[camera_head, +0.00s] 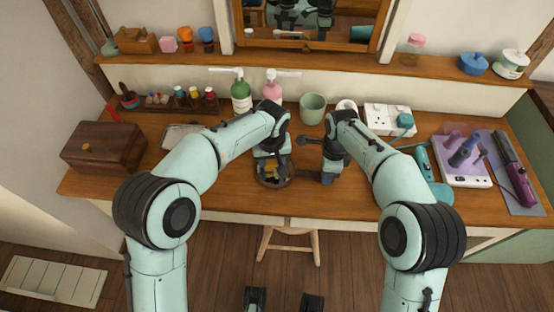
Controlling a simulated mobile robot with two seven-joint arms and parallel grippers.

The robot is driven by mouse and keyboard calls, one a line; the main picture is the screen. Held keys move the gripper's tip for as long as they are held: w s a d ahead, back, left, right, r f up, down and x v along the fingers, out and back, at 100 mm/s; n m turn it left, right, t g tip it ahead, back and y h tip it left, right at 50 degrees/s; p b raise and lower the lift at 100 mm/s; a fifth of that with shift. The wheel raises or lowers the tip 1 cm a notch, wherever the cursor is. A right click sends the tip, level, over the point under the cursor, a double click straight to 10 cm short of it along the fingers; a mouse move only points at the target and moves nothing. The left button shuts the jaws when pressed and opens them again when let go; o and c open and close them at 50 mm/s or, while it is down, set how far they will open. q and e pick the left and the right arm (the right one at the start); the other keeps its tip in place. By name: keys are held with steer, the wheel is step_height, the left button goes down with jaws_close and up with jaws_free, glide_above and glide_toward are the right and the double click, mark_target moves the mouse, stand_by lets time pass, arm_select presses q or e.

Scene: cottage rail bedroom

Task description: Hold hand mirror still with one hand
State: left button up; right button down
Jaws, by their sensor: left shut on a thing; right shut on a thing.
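A round, brown-rimmed thing (274,185), which looks like the hand mirror, lies on the wooden desk at the middle front. My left gripper (271,168) is right above it, shut on a small yellowish thing that shows between its dark fingers. My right gripper (327,178) is low over the desk just right of the round rim, shut and pointing down. What it grips is mostly hidden; by its place it seems to be the mirror's handle. The mirror's face is largely covered by my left gripper.
Behind stand a green pump bottle (241,97), a pink pump bottle (272,92) and a green cup (312,107). A wooden box (104,147) is at left. A white board (461,165) and a purple styling tool (514,170) are at right. A stool (289,243) stands below.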

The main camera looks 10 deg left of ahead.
arm_select(q)
steer(key=shift+a, duration=0.85)
steer(key=shift+r, duration=3.05)
steer(key=shift+r, duration=1.5)
